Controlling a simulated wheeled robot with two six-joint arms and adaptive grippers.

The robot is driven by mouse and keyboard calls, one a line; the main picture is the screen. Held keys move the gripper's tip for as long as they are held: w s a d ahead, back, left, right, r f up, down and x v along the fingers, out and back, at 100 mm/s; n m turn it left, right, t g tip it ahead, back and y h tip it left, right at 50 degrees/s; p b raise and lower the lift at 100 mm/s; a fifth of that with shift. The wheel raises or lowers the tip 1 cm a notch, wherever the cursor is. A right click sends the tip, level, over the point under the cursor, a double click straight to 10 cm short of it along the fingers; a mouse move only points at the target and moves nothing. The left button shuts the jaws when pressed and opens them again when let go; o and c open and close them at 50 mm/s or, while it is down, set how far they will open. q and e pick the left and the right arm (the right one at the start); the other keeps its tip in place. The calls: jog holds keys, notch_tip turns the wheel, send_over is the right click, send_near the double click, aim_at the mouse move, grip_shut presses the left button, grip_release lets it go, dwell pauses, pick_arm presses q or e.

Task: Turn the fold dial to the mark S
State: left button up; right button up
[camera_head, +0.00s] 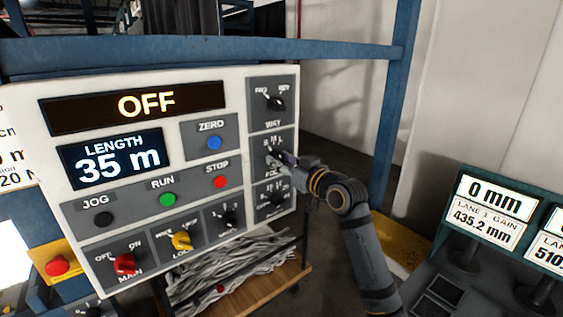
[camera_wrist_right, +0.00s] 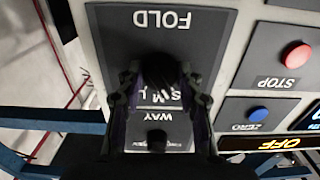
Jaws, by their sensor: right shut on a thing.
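The fold dial (camera_wrist_right: 160,70) is a dark knob on a grey plate marked FOLD, with S, M, L letters beside it; the wrist view shows it upside down. My right gripper (camera_head: 280,158) reaches the white control panel (camera_head: 236,115) from the right, and its fingers are shut on the fold dial. In the right wrist view the two fingers of the right gripper (camera_wrist_right: 158,84) stand on either side of the knob. The fingers and shadow hide where the dial points. My left gripper is not in view.
The way dial (camera_head: 276,103) sits just above the fold dial, and another black dial (camera_head: 277,199) just below. The red stop button (camera_head: 221,182) is to the left. A blue post (camera_head: 395,110) stands behind my right arm. Displays (camera_head: 490,210) stand at the right.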

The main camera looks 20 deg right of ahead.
jog(key=o, duration=1.2)
jog(key=shift+c, duration=0.2)
jog(key=v, duration=0.7)
jog(key=shift+s, duration=0.25)
jog(key=shift+d, duration=0.15)
